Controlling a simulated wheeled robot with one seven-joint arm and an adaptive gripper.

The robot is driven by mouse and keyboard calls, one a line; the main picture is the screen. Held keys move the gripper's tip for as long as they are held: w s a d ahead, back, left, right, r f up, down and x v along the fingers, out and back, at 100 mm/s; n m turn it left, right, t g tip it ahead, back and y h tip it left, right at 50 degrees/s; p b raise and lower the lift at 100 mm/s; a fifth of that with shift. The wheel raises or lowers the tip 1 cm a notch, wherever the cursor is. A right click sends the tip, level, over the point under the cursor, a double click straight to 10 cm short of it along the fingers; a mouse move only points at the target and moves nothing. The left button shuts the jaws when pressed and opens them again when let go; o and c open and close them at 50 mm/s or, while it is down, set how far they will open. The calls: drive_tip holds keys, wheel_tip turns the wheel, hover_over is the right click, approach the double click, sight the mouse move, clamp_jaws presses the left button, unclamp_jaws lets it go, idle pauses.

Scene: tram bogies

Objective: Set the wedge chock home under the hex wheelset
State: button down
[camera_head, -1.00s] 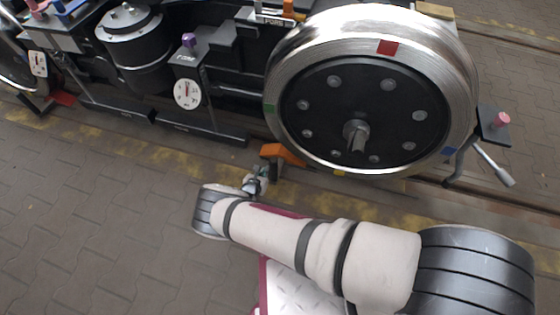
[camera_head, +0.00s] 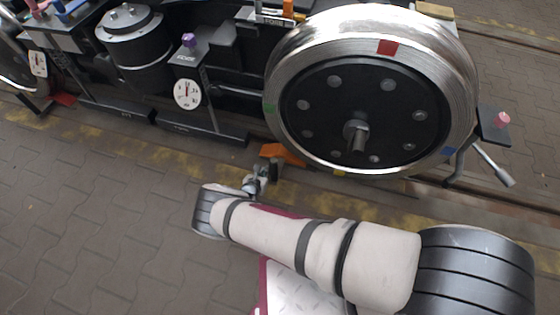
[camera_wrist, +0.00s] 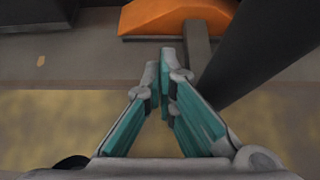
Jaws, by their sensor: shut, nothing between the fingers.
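The wedge chock (camera_head: 283,153) is an orange block low at the left foot of the hex wheelset (camera_head: 360,100), a big steel-rimmed wheel with a black disc and a hex axle end. From the head view I cannot tell whether the chock touches the rim. In the wrist view the chock (camera_wrist: 180,17) lies at the top, with a grey-brown bar (camera_wrist: 197,55) running from it towards me. My gripper (camera_wrist: 165,60) is shut and empty, its teal fingertips together just left of the bar. It also shows in the head view (camera_head: 262,172), just in front of the chock.
A dial gauge (camera_head: 187,94) and black bogie frame stand left of the wheel. A bent lever (camera_head: 490,165) is at the right. Paving at the left is clear.

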sight(277, 179)
drive_tip(key=shift+d, duration=0.1)
drive_tip(key=shift+s+d+r+p, duration=0.1)
drive_tip(key=shift+s+d+p, duration=0.25)
drive_tip(key=shift+d+p, duration=0.6)
drive_tip(key=shift+s+d, duration=0.35)
drive_tip(key=shift+d, duration=0.45)
drive_tip(key=shift+s+d+f, duration=0.25)
drive_tip(key=shift+s+d, duration=0.25)
drive_tip(key=shift+d, duration=0.4)
drive_tip(key=shift+s+d, duration=0.25)
drive_tip(key=shift+d, duration=0.35)
idle(0.4)
drive_tip(key=shift+a, duration=0.1)
drive_tip(key=shift+w+a+f+b, duration=0.1)
drive_tip(key=shift+w+a+b, duration=0.15)
drive_tip(key=shift+a+b, duration=0.25)
drive_tip(key=shift+w+a+r+b, duration=0.1)
drive_tip(key=shift+w+a+b, duration=0.2)
drive_tip(key=shift+a, duration=0.45)
drive_tip(key=shift+w+a+r+b, duration=0.15)
drive_tip(key=shift+w+a, duration=0.2)
drive_tip(key=shift+a, duration=0.35)
